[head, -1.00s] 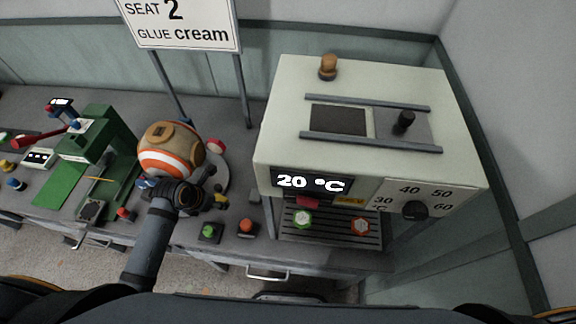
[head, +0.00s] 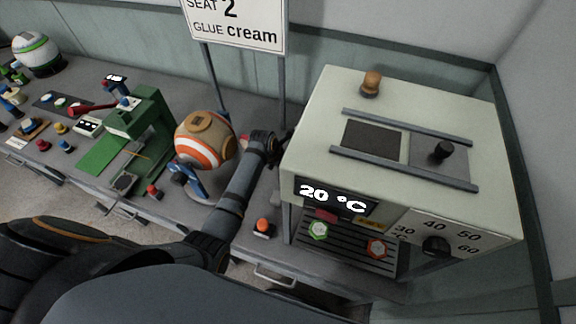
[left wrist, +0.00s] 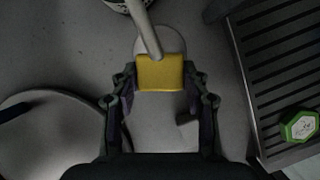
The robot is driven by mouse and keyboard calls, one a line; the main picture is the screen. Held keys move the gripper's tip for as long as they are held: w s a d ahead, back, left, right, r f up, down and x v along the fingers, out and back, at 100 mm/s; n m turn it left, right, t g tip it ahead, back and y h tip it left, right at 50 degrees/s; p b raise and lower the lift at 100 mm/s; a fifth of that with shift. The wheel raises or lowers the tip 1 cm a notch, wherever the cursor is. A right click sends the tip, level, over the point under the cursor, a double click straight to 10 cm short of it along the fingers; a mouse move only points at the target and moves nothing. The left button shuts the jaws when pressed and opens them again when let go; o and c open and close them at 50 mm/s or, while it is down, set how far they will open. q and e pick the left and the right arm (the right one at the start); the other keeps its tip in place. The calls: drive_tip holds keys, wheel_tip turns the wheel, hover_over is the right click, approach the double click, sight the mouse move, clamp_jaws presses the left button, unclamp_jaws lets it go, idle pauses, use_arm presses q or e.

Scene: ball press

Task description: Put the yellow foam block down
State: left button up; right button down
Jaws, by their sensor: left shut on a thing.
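The yellow foam block (left wrist: 160,74) sits between the fingers of my left gripper (left wrist: 158,86) in the left wrist view. The gripper is shut on it, over the grey tabletop. A pale disc and a light rod show just behind the block. I cannot tell whether the block touches anything below. In the head view my left gripper (head: 272,142) is between the striped ball and the left side of the pale machine, and the block is hidden there. My right gripper is not in view.
The pale machine (head: 330,110) reads 20 °C and has a slatted rack (left wrist: 276,62) below, with a green hexagonal piece (left wrist: 300,126). The orange-striped ball (head: 205,140), the green press (head: 140,120) and an orange button (head: 263,226) stand on the bench. A sign rises behind.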

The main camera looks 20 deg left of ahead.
use_arm(q)
drive_tip(key=shift+w+d+f, duration=0.1)
drive_tip(key=shift+w+d, duration=0.1)
drive_tip(key=shift+w, duration=0.25)
drive_tip(key=shift+w+d, duration=0.2)
drive_tip(key=shift+w, duration=0.25)
drive_tip(key=shift+f+p, duration=0.3)
drive_tip(key=shift+f, duration=1.4)
drive_tip(key=o, duration=0.8)
drive_tip(key=shift+f, duration=0.1)
drive_tip(key=v, duration=1.2)
drive_tip(key=shift+a, duration=0.1)
